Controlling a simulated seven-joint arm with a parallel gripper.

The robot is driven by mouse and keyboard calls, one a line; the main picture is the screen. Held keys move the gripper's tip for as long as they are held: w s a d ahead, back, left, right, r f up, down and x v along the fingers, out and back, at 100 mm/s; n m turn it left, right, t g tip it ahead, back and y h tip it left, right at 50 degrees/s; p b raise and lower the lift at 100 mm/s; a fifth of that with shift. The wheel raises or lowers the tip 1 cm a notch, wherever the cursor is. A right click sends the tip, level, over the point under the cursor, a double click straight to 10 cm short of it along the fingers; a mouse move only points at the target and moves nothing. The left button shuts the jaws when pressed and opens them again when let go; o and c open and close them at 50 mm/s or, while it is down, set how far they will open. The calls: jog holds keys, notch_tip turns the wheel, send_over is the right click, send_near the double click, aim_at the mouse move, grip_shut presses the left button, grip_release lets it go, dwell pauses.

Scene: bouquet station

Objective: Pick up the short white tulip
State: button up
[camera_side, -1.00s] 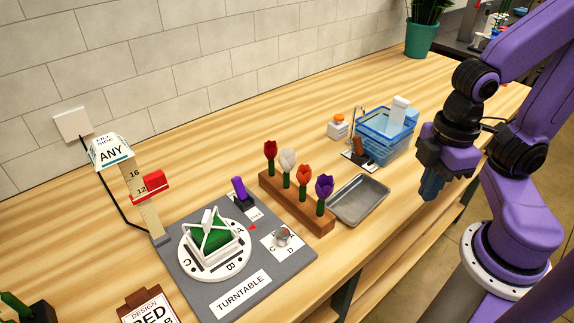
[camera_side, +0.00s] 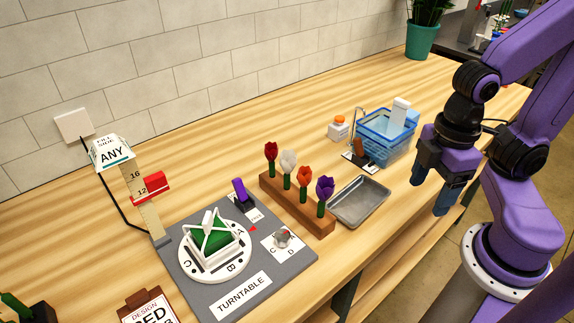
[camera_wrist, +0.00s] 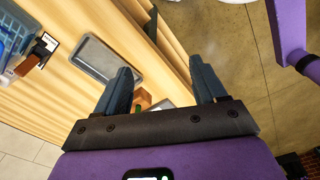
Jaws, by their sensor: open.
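The white tulip (camera_side: 288,162) stands upright in a wooden block (camera_side: 310,216), between a red tulip (camera_side: 271,152) on its left and an orange tulip (camera_side: 304,178) and a purple tulip (camera_side: 324,188) on its right. My gripper (camera_side: 430,192) is open and empty, to the right of the block and the metal tray, near the table's front edge. In the wrist view my gripper (camera_wrist: 165,85) shows its two fingers spread apart. A small part of the wooden block (camera_wrist: 143,98) shows between them; the white tulip cannot be made out there.
A metal tray (camera_side: 341,213) lies between the block and my gripper. A blue basket (camera_side: 384,152) stands behind it. A turntable board (camera_side: 200,293) with a white frame lies left of the block. A height post (camera_side: 146,207) stands further left.

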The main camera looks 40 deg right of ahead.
notch_tip(320, 180, up, 14)
jog(key=m, duration=0.8)
send_over(287, 153)
jog(key=f, duration=1.1)
jog(key=shift+d, duration=0.2)
jog(key=shift+a+f, duration=0.15)
jog(key=shift+f, duration=2.9)
jog(key=c, duration=0.8)
